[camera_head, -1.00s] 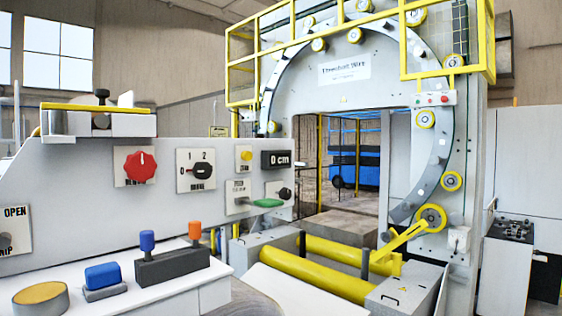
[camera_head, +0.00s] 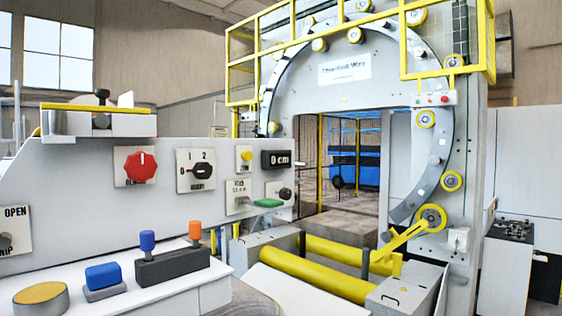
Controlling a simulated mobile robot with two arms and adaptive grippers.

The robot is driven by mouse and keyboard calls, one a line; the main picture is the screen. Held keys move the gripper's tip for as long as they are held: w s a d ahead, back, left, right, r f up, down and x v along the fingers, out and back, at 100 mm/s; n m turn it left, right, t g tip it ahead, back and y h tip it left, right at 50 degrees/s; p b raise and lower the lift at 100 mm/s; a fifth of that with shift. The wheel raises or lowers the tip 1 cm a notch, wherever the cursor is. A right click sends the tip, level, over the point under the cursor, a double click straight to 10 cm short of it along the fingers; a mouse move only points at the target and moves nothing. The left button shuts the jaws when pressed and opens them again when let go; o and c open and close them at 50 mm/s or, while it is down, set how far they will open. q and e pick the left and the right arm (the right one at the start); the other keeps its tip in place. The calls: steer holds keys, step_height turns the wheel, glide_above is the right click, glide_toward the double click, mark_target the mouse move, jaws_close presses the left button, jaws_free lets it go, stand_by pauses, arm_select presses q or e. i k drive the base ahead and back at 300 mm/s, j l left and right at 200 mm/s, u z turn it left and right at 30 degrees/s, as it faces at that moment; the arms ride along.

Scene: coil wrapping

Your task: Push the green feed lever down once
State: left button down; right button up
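The green feed lever (camera_head: 268,202) sticks out to the right from a small pale plate (camera_head: 239,197) low on the right part of the grey control panel (camera_head: 90,190). It lies about level. The plate's lettering is too small to read surely. A display reading "0 cm" (camera_head: 275,159) is above the lever, and a black knob (camera_head: 285,193) is just to its right. Neither of my grippers shows in the head view.
The panel also carries a red knob (camera_head: 140,167), a 1-2 selector (camera_head: 202,170) and a yellow button (camera_head: 246,155). A shelf in front holds a blue block (camera_head: 103,275) and blue and orange posts. Yellow rollers (camera_head: 312,282) lie right of the panel, before the large ring machine (camera_head: 345,70).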

mark_target(269, 203)
steer(key=i+l+u, duration=0.25)
steer(key=l, duration=0.35)
steer(key=i+l+u, duration=0.2)
steer(key=l, duration=0.35)
steer(key=l+u, duration=0.25)
steer(key=l, duration=0.4)
steer(key=i+l+u, duration=0.2)
steer(key=l, duration=0.45)
steer(key=k, duration=0.1)
